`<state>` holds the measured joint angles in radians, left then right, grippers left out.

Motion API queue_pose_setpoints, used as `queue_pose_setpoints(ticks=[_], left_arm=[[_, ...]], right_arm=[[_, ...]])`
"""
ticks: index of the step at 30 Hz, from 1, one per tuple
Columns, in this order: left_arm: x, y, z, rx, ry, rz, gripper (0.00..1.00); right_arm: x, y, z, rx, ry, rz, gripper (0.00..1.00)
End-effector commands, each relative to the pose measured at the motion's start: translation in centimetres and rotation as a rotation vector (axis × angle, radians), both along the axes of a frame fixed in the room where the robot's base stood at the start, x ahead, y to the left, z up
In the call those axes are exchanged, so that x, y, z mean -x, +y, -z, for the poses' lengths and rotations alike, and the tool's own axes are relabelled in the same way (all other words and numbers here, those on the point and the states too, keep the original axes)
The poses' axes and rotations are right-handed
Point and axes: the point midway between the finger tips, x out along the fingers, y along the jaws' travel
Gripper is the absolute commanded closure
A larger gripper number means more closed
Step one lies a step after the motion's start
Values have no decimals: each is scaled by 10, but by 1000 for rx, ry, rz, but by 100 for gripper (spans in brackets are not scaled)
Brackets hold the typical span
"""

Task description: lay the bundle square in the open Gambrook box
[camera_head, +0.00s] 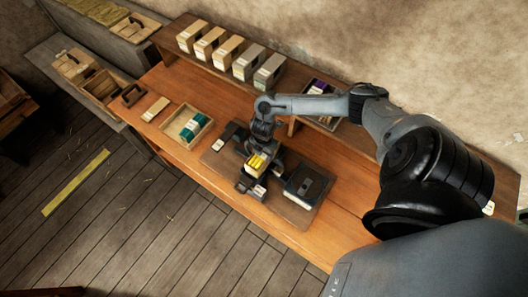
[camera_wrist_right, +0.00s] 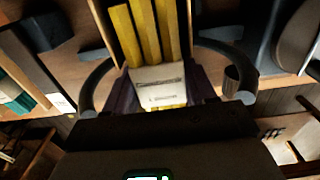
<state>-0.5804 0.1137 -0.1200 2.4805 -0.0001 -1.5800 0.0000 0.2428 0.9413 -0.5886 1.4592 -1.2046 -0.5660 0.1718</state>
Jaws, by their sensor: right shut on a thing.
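My right gripper (camera_head: 257,168) is over the dark board in the middle of the bench. It is shut on a yellow bundle (camera_head: 256,161) with a white paper band. In the right wrist view the bundle (camera_wrist_right: 145,35) shows as several yellow strips, its printed band towards the camera, with the curved fingers (camera_wrist_right: 165,85) on either side. Whether the bundle touches the board is hidden. An open-topped wooden box (camera_head: 100,86) stands at the far left on the side bench. I cannot read the name Gambrook on any box. My left gripper is not in view.
A tray (camera_head: 208,133) with green bundles lies left of the dark board (camera_head: 220,160). A black block (camera_head: 307,184) stands close right of my gripper. Several labelled tan and grey boxes (camera_head: 231,51) line the back shelf. The bench's front right is clear.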

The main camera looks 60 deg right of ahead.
Motion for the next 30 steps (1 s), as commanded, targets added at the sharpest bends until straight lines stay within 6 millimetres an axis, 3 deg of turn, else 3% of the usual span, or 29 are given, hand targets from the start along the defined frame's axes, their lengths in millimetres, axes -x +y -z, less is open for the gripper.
queue_pose_setpoints(ticks=[1, 8, 9, 13, 20, 30], left_arm=[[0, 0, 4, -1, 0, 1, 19], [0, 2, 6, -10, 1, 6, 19], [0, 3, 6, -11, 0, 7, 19], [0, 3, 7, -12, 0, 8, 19], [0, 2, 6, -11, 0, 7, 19], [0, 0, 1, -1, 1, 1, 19]], right_arm=[[5, -3, 12, 11, 8, 12, 82], [7, -3, 15, 13, 12, 9, 82], [7, -2, 15, 13, 12, 9, 42], [7, -2, 16, 12, 13, 8, 22], [7, -2, 7, 12, 11, 8, 15], [2, -3, -56, 7, 1, 0, 15]])
